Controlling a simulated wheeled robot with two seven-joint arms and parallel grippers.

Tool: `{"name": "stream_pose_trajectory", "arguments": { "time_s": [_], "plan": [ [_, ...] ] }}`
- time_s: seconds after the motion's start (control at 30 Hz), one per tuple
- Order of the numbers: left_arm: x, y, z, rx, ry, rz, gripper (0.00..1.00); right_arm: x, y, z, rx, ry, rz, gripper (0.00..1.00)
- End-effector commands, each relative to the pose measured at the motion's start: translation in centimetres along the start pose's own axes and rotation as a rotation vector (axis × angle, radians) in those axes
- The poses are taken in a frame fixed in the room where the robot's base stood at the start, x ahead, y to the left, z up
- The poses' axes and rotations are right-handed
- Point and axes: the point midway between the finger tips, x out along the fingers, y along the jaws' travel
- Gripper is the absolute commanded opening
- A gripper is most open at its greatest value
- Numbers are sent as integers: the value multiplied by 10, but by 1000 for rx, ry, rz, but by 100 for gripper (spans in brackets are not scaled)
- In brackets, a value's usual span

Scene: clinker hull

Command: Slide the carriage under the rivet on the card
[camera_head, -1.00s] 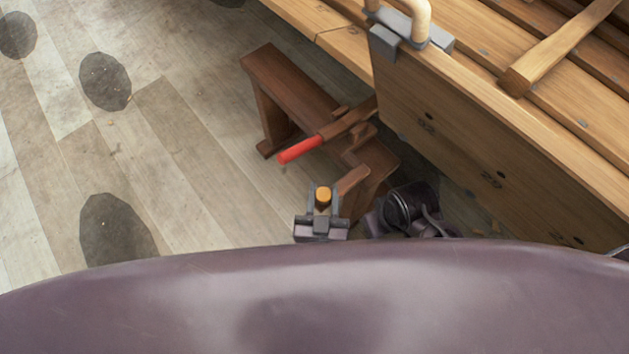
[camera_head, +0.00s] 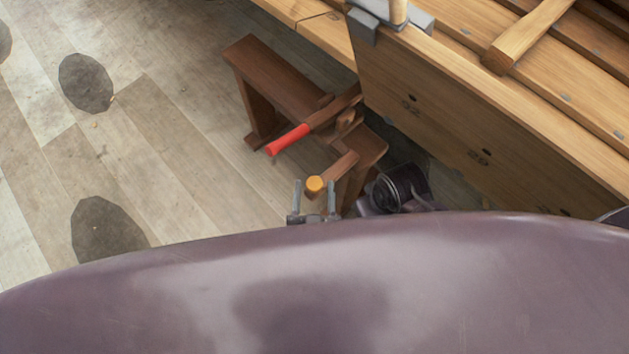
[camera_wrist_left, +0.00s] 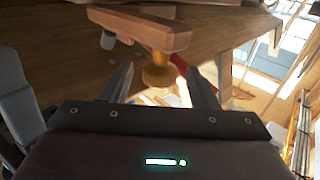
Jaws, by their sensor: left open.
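A dark brown wooden stand (camera_head: 283,80) on the floor carries a lever with a red handle (camera_head: 287,139) and a short wooden arm (camera_head: 342,167) ending in an orange-yellow knob (camera_head: 314,183). I cannot tell which part is the carriage, and I make out no card or rivet for certain. My left gripper (camera_head: 314,196) is open, with one finger on each side of the knob. In the left wrist view, the knob (camera_wrist_left: 157,73) hangs below a wooden bar (camera_wrist_left: 140,28), between the open fingers (camera_wrist_left: 160,84); contact is unclear. My right gripper is out of view.
A plank marked with numbers (camera_head: 450,125) stands close behind the stand, held by a grey clamp (camera_head: 378,18) to the planked hull (camera_head: 455,55). My own purple body hides the foreground. The floor (camera_head: 150,150) at left is clear, with dark patches.

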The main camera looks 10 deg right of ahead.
Motion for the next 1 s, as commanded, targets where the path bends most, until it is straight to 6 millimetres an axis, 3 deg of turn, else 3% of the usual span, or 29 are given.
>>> {"name": "stream_pose_trajectory", "arguments": {
  "time_s": [0.13, 0.33, 1.0],
  "plan": [
    [-29, 0, 1, 0, -5, 1, 53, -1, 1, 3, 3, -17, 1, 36],
    [-53, 0, 0, -1, -2, 1, 53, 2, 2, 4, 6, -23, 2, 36],
    [-57, 0, 0, 0, 0, 1, 53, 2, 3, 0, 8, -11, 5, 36]
  ]
}}
